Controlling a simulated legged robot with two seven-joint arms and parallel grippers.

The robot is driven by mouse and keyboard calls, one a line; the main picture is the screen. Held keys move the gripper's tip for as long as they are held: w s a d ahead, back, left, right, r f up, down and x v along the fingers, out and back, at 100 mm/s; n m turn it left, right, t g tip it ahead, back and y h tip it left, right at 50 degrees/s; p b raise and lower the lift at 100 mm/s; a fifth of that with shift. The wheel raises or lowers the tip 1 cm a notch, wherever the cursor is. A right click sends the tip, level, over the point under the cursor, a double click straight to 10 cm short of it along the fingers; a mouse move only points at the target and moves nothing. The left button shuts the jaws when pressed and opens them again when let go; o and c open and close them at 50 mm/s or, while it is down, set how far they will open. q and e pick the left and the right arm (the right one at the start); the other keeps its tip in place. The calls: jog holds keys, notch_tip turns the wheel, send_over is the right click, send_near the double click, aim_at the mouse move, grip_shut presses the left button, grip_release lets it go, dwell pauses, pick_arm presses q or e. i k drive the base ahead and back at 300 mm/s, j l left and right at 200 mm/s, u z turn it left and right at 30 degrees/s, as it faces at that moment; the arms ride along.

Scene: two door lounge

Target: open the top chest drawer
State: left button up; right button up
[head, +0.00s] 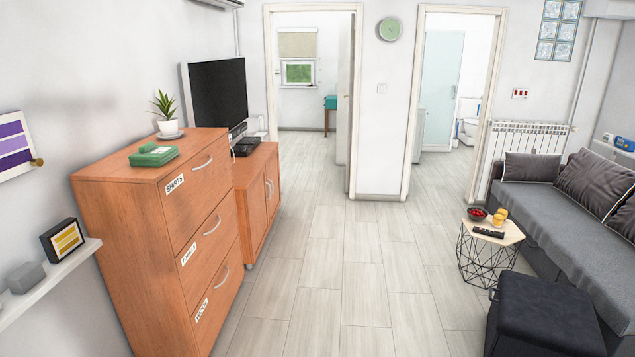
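The wooden chest (140,235) stands at the left, with its drawer fronts facing right. The top drawer (196,186) is labelled SHIRTS, has a curved metal handle (203,162) and looks shut, flush with the front. Below it are a drawer labelled TOWELS (206,236) and one labelled WOOL (219,295), both looking shut. Neither of my grippers is in view.
A lower cabinet (252,203) with a TV (218,92) stands just beyond the chest. The tiled floor (335,270) is clear in the middle. At the right are a wire-frame table (486,236), a dark ottoman (545,315) and a grey sofa (575,230). A wall shelf (50,285) is at the left.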

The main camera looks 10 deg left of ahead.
aim_at(189, 194)
jog(key=i+u, duration=0.1)
jog(key=i, duration=0.6)
jog(key=i+l+u, duration=0.1)
jog(key=i, duration=0.55)
jog(key=i+l+u, duration=0.1)
jog(key=i, duration=0.6)
